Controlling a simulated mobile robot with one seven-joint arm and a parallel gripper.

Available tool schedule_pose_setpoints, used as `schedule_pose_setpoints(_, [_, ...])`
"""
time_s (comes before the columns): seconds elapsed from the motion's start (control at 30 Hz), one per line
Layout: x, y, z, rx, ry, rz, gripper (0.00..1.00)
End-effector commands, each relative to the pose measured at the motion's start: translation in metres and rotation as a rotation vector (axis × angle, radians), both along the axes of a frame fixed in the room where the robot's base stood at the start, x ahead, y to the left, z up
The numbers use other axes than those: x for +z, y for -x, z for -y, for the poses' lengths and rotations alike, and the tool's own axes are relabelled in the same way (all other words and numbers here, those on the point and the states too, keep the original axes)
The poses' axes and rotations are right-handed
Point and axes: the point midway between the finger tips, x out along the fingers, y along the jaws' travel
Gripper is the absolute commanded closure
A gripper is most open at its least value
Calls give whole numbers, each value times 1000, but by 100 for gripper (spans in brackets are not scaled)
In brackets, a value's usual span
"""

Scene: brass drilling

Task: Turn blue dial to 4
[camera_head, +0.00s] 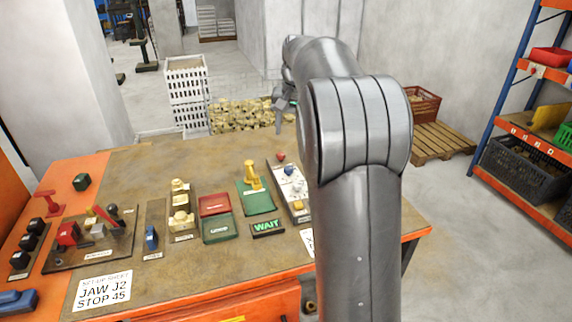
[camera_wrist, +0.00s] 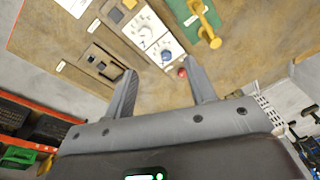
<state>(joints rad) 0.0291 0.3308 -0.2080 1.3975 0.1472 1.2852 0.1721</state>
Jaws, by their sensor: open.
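The blue dial (camera_head: 289,170) sits on a white panel (camera_head: 293,186) toward the right of the bench, partly beside my arm. In the wrist view the blue dial (camera_wrist: 165,55) is seen from above, between and beyond my fingertips. Its pointer and scale numbers are too small to read. A white dial is next to it on the same panel (camera_wrist: 143,22), and a red knob (camera_wrist: 182,72) is near the panel's end. My gripper (camera_wrist: 161,66) is open and empty, apart from the dial. In the head view my gripper (camera_head: 283,103) is small and partly hidden by my arm.
A green plate with a yellow handle (camera_head: 253,176) stands left of the panel. A set-up sheet (camera_head: 103,289) reads JAW J2, STOP 45.

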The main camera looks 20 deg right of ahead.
Motion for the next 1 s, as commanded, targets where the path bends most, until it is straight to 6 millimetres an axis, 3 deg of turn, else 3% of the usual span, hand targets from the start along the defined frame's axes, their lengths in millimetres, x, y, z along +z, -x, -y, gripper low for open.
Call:
schedule_pose_setpoints(0.03, [-11, -16, 5, -13, 3, -19, 49])
schedule_pose_setpoints(0.2, [-43, -60, 18, -52, 11, -70, 49])
schedule_pose_setpoints(0.4, [-82, -98, 28, -85, 26, -122, 49])
schedule_pose_setpoints(0.6, [-104, -115, 32, -96, 34, -148, 49])
schedule_pose_setpoints(0.77, [-114, -117, 32, -98, 35, -154, 49])
schedule_pose_setpoints(1.0, [-154, -116, 32, -98, 35, -155, 49])
